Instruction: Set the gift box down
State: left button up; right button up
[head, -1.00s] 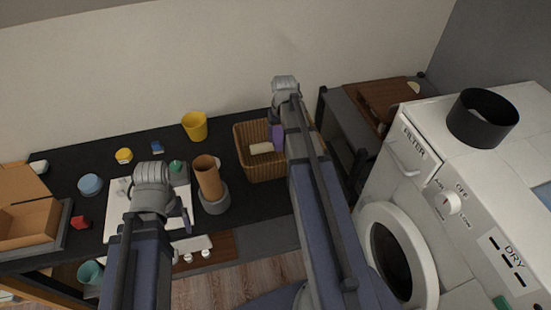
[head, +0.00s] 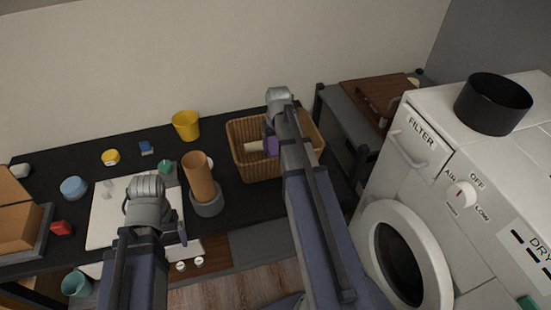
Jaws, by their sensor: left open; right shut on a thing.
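My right gripper (head: 280,125) is over the wicker basket (head: 242,168), mostly hidden behind its own arm. It is shut on a small purple box, which I take as the gift box (head: 270,145); only its left part shows beside the arm. The box is in front of the basket's inside, and I cannot tell whether it touches anything there. A cream roll-like thing (head: 254,147) lies in the basket just left of it. My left gripper (head: 166,222) is open over the front of the white board (head: 98,235), partly hidden by its wrist.
On the black table, a brown cylinder (head: 199,175) in a grey holder stands between my grippers. A yellow cup (head: 186,126) stands behind it. A blue round tub (head: 73,187) and an open carton (head: 15,228) are left. A white dryer (head: 430,160) stands right.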

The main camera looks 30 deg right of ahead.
aim_at(276, 152)
jog(key=shift+f+b, duration=1.75)
jog(key=shift+f, duration=0.05)
jog(key=shift+f, duration=0.1)
jog(key=shift+f, duration=0.15)
jog(key=o, duration=1.4)
jog(key=shift+r, duration=0.25)
jog(key=r+p, duration=0.4)
jog(key=s+r+p, duration=0.1)
jog(key=r+p, duration=0.7)
jog(key=shift+s+a, duration=0.15)
jog(key=shift+s, duration=0.05)
jog(key=shift+f, duration=0.1)
jog(key=f+b, duration=0.4)
jog(key=w+f+b, duration=0.1)
jog(key=f+b, duration=0.7)
jog(key=shift+w, duration=0.2)
jog(key=shift+r, duration=0.15)
